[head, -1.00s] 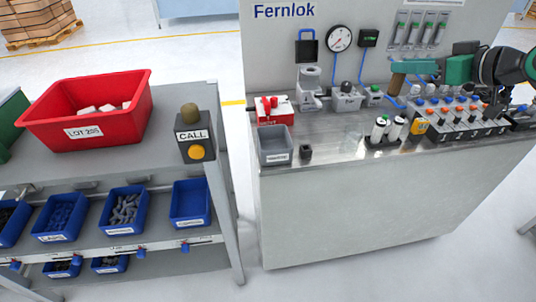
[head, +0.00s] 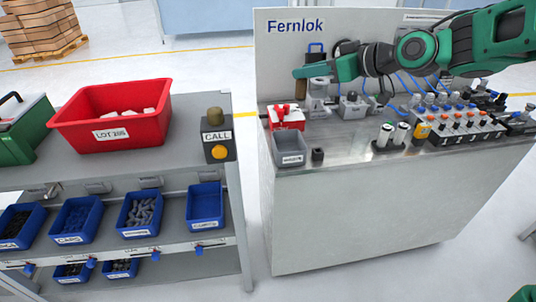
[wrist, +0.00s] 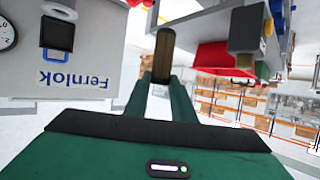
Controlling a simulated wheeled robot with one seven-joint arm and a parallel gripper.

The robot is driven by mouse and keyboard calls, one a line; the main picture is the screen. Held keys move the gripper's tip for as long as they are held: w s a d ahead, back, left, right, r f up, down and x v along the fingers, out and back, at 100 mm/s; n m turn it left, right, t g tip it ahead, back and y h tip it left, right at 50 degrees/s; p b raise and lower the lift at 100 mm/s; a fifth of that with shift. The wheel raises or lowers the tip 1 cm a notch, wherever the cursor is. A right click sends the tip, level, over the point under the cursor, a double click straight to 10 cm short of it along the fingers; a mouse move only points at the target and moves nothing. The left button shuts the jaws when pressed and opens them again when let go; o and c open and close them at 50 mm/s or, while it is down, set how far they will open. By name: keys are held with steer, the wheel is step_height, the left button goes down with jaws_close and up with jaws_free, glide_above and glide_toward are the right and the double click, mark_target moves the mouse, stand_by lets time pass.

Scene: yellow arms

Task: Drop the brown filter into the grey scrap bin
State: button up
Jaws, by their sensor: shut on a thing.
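The brown filter (wrist: 163,52) is a dark upright cylinder between the fingers of my gripper (wrist: 163,76) in the wrist view. My gripper is shut on it. In the head view my green gripper (head: 303,73) reaches left across the bench, in front of the backboard and above its left part. The grey scrap bin (head: 291,159) is a small open box at the bench's front left corner. My gripper is higher than the bin and farther back, not touching it. The bin's inside looks empty; its label is too small to read.
A red fixture (head: 288,118) stands just behind the bin, and a small black block (head: 318,154) to its right. Grey fixtures (head: 354,107) and bottles (head: 400,135) stand farther right. The rack with the CALL box (head: 217,137) and red crate (head: 108,130) is left, across a gap.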

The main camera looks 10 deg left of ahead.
steer(key=shift+s+a, duration=0.15)
steer(key=shift+a, duration=0.55)
steer(key=f, duration=0.1)
steer(key=s+f, duration=0.1)
steer(key=f, duration=0.3)
steer(key=shift+s+d, duration=0.35)
steer(key=shift+d, duration=0.05)
steer(key=shift+f, duration=2.95)
steer(key=o, duration=1.1)
steer(key=shift+o, duration=0.2)
glide_toward(305, 92)
steer(key=f, duration=0.1)
steer(key=s+f, duration=0.1)
steer(key=f, duration=0.1)
steer(key=s+f, duration=0.1)
steer(key=shift+s+d+f, duration=0.1)
steer(key=shift+d+f, duration=0.2)
steer(key=shift+f, duration=0.1)
